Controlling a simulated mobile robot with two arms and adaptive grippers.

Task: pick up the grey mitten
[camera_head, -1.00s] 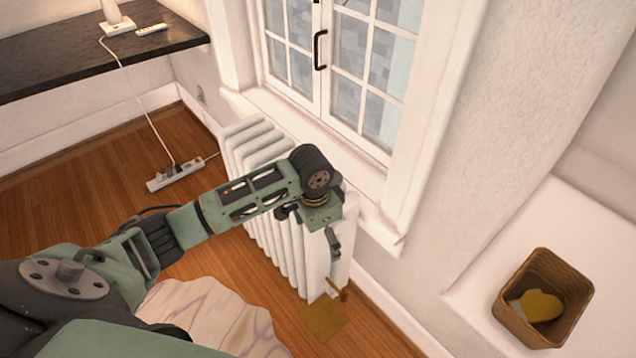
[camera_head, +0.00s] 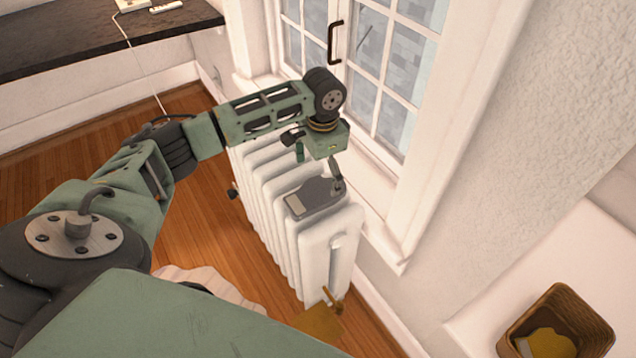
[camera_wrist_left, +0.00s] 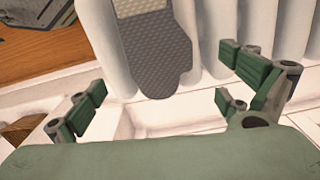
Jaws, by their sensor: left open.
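The grey mitten (camera_head: 312,198) lies flat on top of the white radiator (camera_head: 325,240) below the window. Its light cuff is at its left end in the head view. The mitten also shows in the left wrist view (camera_wrist_left: 155,55), at the top centre. My left gripper (camera_head: 318,168) is open and empty just above and behind the mitten, on the window side. In the left wrist view its fingers (camera_wrist_left: 165,95) stand apart on either side of the mitten's rounded end, not closed on it. My right gripper is not in view.
A wicker basket (camera_head: 510,338) with a yellowish mitten (camera_head: 552,344) stands on a white ledge at the lower right. The window (camera_head: 385,70) and its handle (camera_head: 333,42) are close behind my left arm. A dark shelf (camera_head: 100,45) is at the upper left.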

